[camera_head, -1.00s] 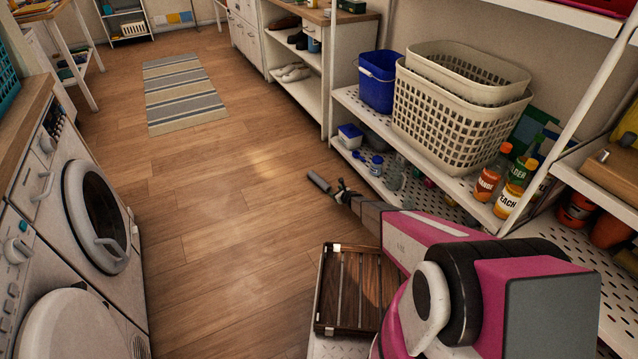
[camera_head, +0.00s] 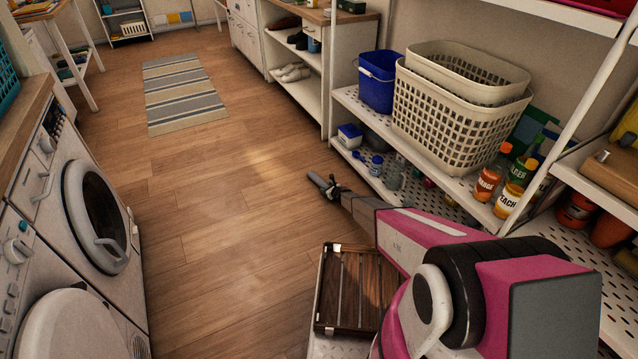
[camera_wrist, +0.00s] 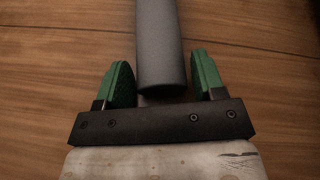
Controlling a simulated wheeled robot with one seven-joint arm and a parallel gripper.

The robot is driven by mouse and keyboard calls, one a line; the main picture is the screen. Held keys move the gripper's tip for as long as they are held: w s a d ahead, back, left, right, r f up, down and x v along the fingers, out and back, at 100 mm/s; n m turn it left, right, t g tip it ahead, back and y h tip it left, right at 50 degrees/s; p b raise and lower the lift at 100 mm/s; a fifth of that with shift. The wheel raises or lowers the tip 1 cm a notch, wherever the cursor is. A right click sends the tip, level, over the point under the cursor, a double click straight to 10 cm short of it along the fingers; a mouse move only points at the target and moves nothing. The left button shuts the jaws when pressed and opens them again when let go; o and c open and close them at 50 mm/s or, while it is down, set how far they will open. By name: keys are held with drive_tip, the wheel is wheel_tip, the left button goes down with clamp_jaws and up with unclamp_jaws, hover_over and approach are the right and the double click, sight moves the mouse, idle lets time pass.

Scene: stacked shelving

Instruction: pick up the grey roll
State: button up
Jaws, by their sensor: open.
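The grey roll (camera_head: 316,178) shows in the head view as a small dark cylinder at the tip of my arm, over the wooden floor. In the wrist view the grey roll (camera_wrist: 160,45) runs from the top edge down to between my green fingertips. My gripper (camera_wrist: 163,80) is open, with one finger on each side of the roll's near end. Gaps show between the roll and both fingers. My gripper (camera_head: 329,187) is small in the head view. I cannot tell what the roll rests on.
A perforated white shelf unit on the right holds beige laundry baskets (camera_head: 455,120), a blue bucket (camera_head: 378,82) and several bottles. A dark slatted wooden crate (camera_head: 333,328) is below my arm. White washing machines (camera_head: 60,200) line the left. The floor between is clear.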

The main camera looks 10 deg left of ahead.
drive_tip(key=c, duration=0.7)
drive_tip(key=shift+r, duration=0.1)
